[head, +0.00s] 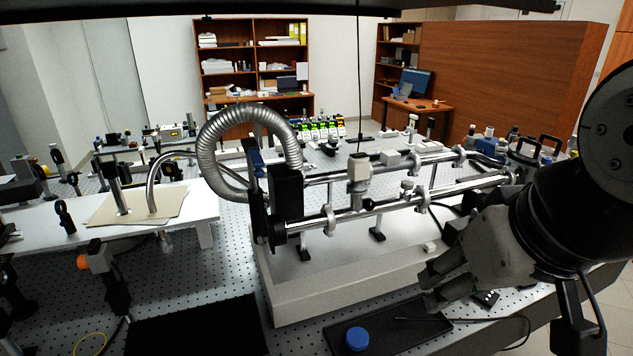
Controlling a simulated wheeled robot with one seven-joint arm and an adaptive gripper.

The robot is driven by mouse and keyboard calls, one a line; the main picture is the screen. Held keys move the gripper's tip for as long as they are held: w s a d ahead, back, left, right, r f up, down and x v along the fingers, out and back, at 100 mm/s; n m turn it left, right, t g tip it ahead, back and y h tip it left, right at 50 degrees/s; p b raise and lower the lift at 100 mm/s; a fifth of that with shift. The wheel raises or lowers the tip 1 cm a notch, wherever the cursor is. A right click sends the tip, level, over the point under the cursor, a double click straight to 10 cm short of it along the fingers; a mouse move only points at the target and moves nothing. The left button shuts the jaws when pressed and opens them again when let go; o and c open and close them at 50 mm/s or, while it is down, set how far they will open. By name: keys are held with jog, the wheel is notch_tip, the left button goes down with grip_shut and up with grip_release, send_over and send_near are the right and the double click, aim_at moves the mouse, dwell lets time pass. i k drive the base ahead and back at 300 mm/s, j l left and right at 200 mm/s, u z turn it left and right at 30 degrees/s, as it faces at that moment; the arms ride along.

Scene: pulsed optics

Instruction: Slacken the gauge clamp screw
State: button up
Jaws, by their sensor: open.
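A pale grey block-shaped unit (358,166), which looks like the gauge, stands upright on the steel tube assembly (400,198) in the middle of the head view. A thin dark cable runs up from its top. A small black knob (369,204) shows just below it at the tube; it may be the clamp screw, but it is too small to be sure. My gripper (428,286) is at the lower right, open and empty, pointing left. It is apart from the gauge, nearer to me and to its right.
A corrugated metal hose (222,150) arches left of the tubes. The tubes stand over a light grey base (300,295). A black tray (395,335) with a blue round cap (357,339) lies below my gripper. Optics crowd the left bench.

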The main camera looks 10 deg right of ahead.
aim_at(369, 204)
jog(key=k+z, duration=0.1)
jog(key=z, duration=0.3)
jog(key=k+j+z, duration=0.1)
jog(key=z, duration=0.3)
jog(key=k+z, duration=0.2)
jog(key=z, duration=0.15)
